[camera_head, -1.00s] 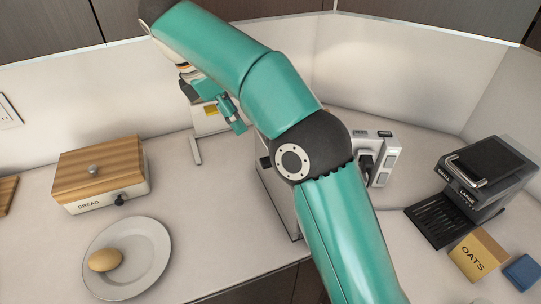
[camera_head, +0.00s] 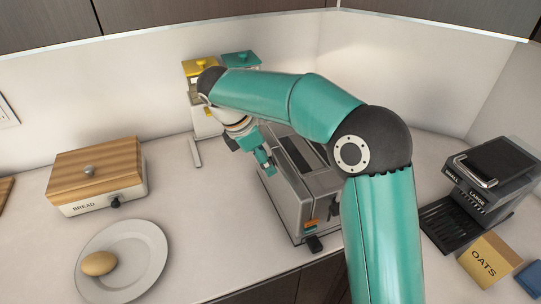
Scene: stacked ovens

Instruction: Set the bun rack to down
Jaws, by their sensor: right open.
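A grey metal toaster (camera_head: 290,205) stands on the counter at the picture's centre, with dark slots on top, a black knob or lever low on its front and a small orange label. I cannot clearly pick out the bun rack, and my arm hides the toaster's right and back parts. My right gripper (camera_head: 252,152) is open and empty, with teal fingertips. It hangs beside the toaster's upper left edge; I cannot tell whether it touches. My left gripper is not in view.
A bread box (camera_head: 80,195) with a wooden lid and a plate (camera_head: 150,255) holding an egg-like item (camera_head: 98,263) are at left. A yellow-lidded dispenser (camera_head: 200,66) is behind. A black coffee machine (camera_head: 492,175) and an oats box (camera_head: 487,260) are at right.

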